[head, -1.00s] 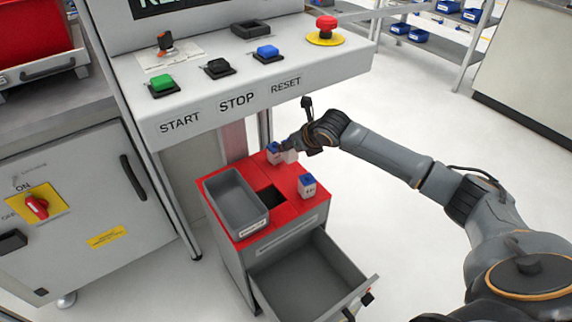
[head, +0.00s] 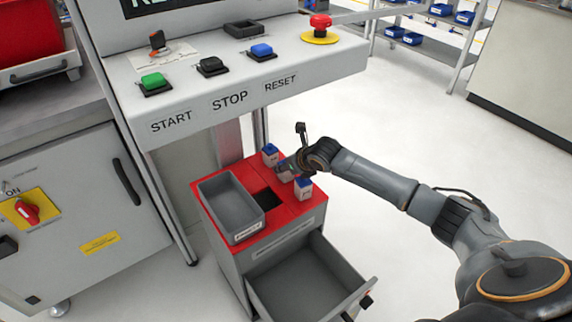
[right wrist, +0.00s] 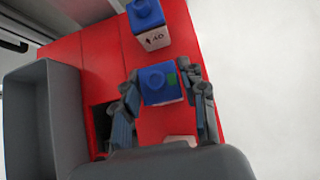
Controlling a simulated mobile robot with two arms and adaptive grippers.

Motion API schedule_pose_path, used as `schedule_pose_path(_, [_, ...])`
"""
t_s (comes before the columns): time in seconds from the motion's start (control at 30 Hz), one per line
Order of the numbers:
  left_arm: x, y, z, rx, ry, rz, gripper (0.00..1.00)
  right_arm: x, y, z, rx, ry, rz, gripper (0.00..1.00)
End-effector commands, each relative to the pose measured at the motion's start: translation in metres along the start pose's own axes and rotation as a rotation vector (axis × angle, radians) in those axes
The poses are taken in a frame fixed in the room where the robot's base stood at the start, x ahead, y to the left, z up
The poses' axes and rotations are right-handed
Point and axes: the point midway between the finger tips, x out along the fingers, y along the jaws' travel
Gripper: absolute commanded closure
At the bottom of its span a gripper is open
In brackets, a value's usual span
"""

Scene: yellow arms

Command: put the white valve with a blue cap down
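A white valve with a blue cap (right wrist: 160,85) sits between the fingers of my right gripper (right wrist: 160,72) in the right wrist view. The fingers close in on its two sides. In the head view my right gripper (head: 287,169) is low over the red cart top (head: 285,207), and the held valve is partly hidden there. Whether its base touches the red top is unclear. A second blue-capped valve (head: 270,153) stands behind it and shows in the right wrist view (right wrist: 150,27). A third valve (head: 303,187) stands in front. My left gripper is out of view.
A grey bin (head: 213,185) sits on the cart's left side, beside a dark square opening (head: 268,200). The cart's drawer (head: 312,285) is open and empty. The console with buttons (head: 235,85) overhangs behind. Open floor lies to the right.

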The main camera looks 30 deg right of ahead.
Motion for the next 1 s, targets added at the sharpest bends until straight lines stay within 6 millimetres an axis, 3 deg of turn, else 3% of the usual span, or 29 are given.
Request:
schedule_pose_path(0.47, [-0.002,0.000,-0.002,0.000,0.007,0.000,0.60,-0.007,-0.001,0.003,-0.001,-0.001,-0.001,0.40])
schedule_pose_path(1.0, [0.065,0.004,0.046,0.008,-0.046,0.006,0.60,-0.105,-0.001,0.003,-0.002,0.000,-0.002,0.40])
